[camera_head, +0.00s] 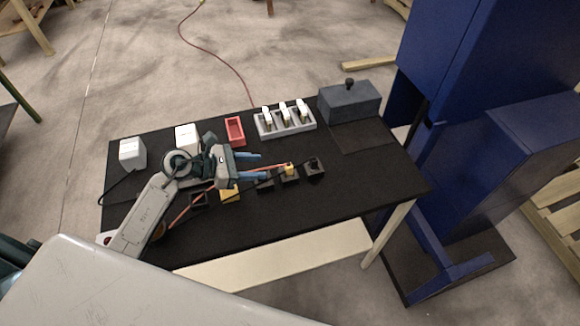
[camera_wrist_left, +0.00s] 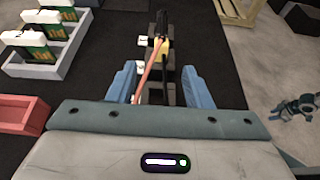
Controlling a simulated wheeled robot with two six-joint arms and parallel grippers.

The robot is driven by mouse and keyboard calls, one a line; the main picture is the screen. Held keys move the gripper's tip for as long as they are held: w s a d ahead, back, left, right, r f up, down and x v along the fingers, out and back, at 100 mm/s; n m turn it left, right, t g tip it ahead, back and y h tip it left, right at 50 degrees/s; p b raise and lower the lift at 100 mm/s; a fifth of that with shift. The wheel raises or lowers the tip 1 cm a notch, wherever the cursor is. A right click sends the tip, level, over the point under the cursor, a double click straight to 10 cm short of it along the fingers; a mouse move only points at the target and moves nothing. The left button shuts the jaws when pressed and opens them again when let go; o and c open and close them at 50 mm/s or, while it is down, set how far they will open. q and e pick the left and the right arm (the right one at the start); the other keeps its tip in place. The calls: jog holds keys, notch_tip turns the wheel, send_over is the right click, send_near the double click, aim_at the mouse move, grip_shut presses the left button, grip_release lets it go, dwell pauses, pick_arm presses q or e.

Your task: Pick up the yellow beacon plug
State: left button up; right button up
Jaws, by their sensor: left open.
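A small yellow plug (camera_head: 289,169) sits at a black block in the row along the middle of the black table; I take it for the beacon plug. It also shows in the wrist view (camera_wrist_left: 165,48), beyond my fingers, with a red cord running from it toward me. My left gripper (camera_head: 263,166) reaches over the table from the left, its blue fingers apart and pointing toward the plug. In the wrist view the open fingers (camera_wrist_left: 158,70) stand either side of the cord, with the plug farther ahead.
Another yellow piece (camera_head: 229,195) lies below my left gripper. Behind are a red tray (camera_head: 235,138), a grey rack (camera_head: 267,134) with several white-topped items and a dark grey box (camera_head: 350,104). A blue cabinet (camera_head: 470,50) stands to the right. The table's front right is clear.

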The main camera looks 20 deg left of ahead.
aim_at(288, 165)
pick_arm(q)
jog(key=x, duration=0.2)
jog(key=p+x, duration=0.1)
jog(key=x, duration=0.1)
jog(key=shift+d+r, duration=0.2)
jog(key=shift+d, duration=0.05)
jog(key=shift+w+d+f+p, duration=0.15)
jog(key=shift+w+d+p, duration=0.05)
jog(key=shift+p, duration=0.1)
jog(key=shift+w+d+p, duration=0.25)
jog(key=shift+d+p, duration=0.1)
jog(key=shift+p, duration=0.05)
jog(key=p+x, duration=0.2)
jog(key=x, duration=0.2)
jog(key=shift+d, duration=0.15)
jog(key=shift+w+d+f, duration=0.15)
jog(key=shift+w+f, duration=0.05)
jog(key=shift+c, duration=1)
jog(key=c, duration=0.7)
grip_shut()
pick_arm(e)
jog(key=r, duration=0.5)
jog(key=shift+s, duration=0.2)
pick_arm(q)
jog(key=shift+r, duration=0.2)
pick_arm(e)
jog(key=shift+d+f, duration=0.15)
